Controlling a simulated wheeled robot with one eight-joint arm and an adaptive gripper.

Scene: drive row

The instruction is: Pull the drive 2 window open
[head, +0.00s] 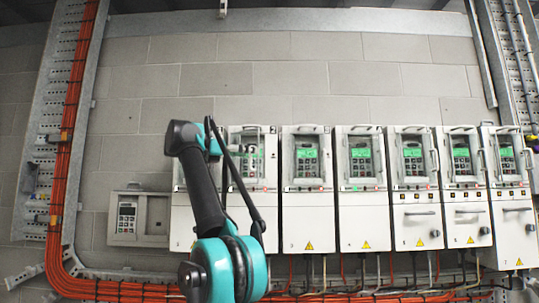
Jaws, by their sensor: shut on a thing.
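Drive 2 (268,172) is a pale grey cabinet in the row, left of the middle in the head view. Its upper front has a framed window (271,150), partly covered by my arm. I cannot tell whether this window stands slightly ajar. My gripper (246,147) is in front of the upper part of drive 2, small and partly hidden by my wrist. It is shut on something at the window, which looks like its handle. The exact contact is hidden.
Drive 1 (181,215) is largely behind my arm. Drive 3 (307,210) stands close on the right, with more drives beyond it. A small grey box (127,218) is on the wall at left. Orange cables (66,150) run down the left and along the bottom.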

